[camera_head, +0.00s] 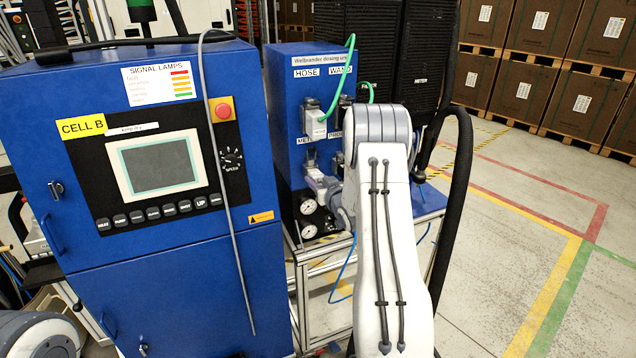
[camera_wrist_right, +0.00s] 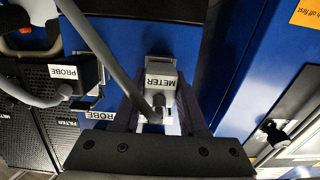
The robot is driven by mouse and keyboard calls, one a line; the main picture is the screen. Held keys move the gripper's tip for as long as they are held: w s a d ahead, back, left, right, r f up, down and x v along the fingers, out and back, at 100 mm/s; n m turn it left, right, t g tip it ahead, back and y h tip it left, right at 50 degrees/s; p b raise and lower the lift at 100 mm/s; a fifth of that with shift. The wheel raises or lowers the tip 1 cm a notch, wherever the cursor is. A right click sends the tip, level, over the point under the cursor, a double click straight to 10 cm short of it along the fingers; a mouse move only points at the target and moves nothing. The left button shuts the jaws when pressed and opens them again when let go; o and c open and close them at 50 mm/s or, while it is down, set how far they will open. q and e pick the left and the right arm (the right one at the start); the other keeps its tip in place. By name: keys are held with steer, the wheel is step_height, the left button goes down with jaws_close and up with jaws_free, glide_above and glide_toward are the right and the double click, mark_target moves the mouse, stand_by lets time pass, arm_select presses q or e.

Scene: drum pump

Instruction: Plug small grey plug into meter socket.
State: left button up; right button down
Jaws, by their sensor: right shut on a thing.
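My right gripper (camera_head: 322,184) is at the lower front of the blue dosing unit (camera_head: 283,92), below its METER label (camera_head: 306,141). In the right wrist view its two fingers (camera_wrist_right: 160,108) are shut on a small grey plug (camera_wrist_right: 160,72) with a METER tag. A thick grey cable (camera_wrist_right: 110,72) runs to the plug. The plug is close to the blue panel, but I cannot tell whether it touches or sits in a socket. The meter socket is hidden behind the plug and gripper. My left gripper is not in view.
A grey block (camera_head: 314,124) with a green hose (camera_head: 342,80) sits above. Two gauges (camera_head: 308,206) are below. The blue control cabinet (camera_head: 170,275) stands close on the left.

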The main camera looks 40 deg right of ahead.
steer(key=shift+w+d, duration=0.1)
steer(key=shift+w, duration=0.3)
stand_by(0.8)
steer(key=shift+c, duration=1.8)
jaws_free()
steer(key=shift+s, duration=0.1)
steer(key=v, duration=0.9)
